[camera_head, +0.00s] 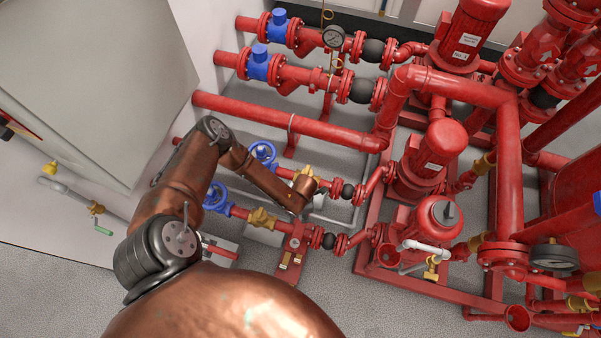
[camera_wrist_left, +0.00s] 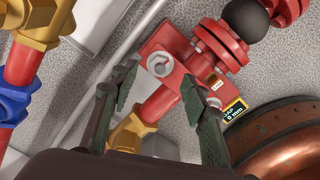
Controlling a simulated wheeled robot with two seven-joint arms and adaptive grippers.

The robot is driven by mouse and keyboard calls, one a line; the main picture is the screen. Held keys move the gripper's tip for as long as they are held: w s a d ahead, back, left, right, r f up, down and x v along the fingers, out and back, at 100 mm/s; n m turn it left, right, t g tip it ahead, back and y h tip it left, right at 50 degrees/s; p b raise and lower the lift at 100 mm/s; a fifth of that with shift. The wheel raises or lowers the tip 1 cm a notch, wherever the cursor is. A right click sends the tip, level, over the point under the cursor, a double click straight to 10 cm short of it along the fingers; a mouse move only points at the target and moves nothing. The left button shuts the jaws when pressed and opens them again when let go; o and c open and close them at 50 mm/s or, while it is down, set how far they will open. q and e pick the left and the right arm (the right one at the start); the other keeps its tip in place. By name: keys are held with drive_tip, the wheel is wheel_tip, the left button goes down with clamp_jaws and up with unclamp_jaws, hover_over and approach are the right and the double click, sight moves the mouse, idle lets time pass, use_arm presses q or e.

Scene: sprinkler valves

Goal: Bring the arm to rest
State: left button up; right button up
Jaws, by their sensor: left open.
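My left arm (camera_head: 185,185), copper-coloured, comes in from the lower left and reaches over the pipes. Its gripper shows only in part in the head view, beyond the wrist. In the left wrist view my left gripper (camera_wrist_left: 158,92) is open, its two dark fingers apart with nothing held between them. Behind the fingers is a red pipe bracket (camera_wrist_left: 160,62) with a round bolt; I cannot tell whether anything touches it. The bracket with its yellow tags also shows in the head view (camera_head: 294,242). My right gripper is in neither view.
Red pumps (camera_head: 435,155) and thick pipes fill the right. A grey cabinet (camera_head: 90,80) stands left. Grey floor (camera_head: 45,290) is clear at lower left.

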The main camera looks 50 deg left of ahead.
use_arm(q)
wheel_tip(320, 180, up, 2)
drive_tip(key=shift+r+p, duration=0.2)
drive_tip(key=shift+p, duration=0.35)
drive_tip(key=shift+f, duration=0.1)
